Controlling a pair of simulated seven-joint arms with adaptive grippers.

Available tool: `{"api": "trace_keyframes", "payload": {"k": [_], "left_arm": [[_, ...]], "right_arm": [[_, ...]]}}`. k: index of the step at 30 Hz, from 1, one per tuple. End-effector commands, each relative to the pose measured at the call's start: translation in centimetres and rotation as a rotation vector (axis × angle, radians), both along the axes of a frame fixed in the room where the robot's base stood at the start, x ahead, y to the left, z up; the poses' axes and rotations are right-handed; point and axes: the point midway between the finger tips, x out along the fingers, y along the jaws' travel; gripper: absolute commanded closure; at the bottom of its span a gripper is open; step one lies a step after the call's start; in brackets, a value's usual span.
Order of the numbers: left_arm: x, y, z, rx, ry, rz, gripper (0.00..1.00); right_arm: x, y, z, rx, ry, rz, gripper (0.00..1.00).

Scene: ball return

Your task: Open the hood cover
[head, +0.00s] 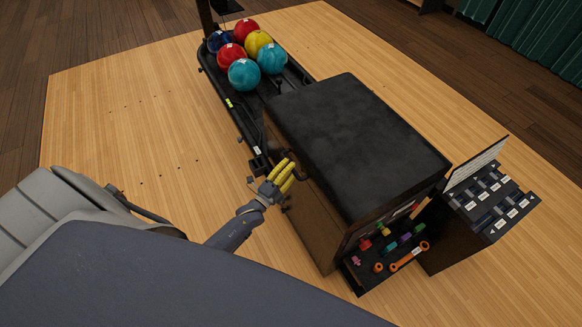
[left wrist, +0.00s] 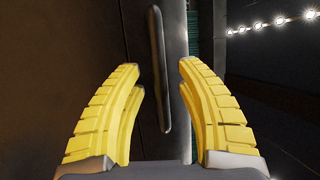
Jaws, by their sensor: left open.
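The black hood cover (head: 360,135) of the ball return lies shut on top of its boxy housing in the head view. My left gripper (head: 285,172), with yellow fingers, is at the housing's left side, close to a dark handle (head: 295,157). In the left wrist view the gripper (left wrist: 160,95) is open, and an upright dark bar handle (left wrist: 160,70) shows between its two fingers. Nothing is seen gripped. I cannot tell whether the fingers touch the handle. My right gripper is not in view.
A ball rack (head: 238,110) with several coloured bowling balls joins the housing at the back. An open lower shelf (head: 375,285) holds small coloured parts and an orange wrench (head: 409,256). A dark stand (head: 485,215) with labelled slots stands at right. The wooden floor (head: 130,120) at left is clear.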

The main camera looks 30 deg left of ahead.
Motion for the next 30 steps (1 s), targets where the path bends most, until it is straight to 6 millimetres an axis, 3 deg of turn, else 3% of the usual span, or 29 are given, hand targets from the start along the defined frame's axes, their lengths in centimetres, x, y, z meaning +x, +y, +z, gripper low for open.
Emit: {"api": "trace_keyframes", "payload": {"k": [14, 24, 30], "left_arm": [[0.59, -0.10, 0.13, 0.000, -0.001, 0.000, 0.62], [0.57, -0.08, 0.13, 0.000, -0.001, 0.000, 1.00], [0.58, -0.08, 0.14, 0.000, -0.001, 0.000, 1.00]], "right_arm": [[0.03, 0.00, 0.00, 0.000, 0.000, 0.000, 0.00], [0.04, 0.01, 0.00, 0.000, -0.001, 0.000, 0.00], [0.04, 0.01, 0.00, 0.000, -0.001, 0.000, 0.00]]}}
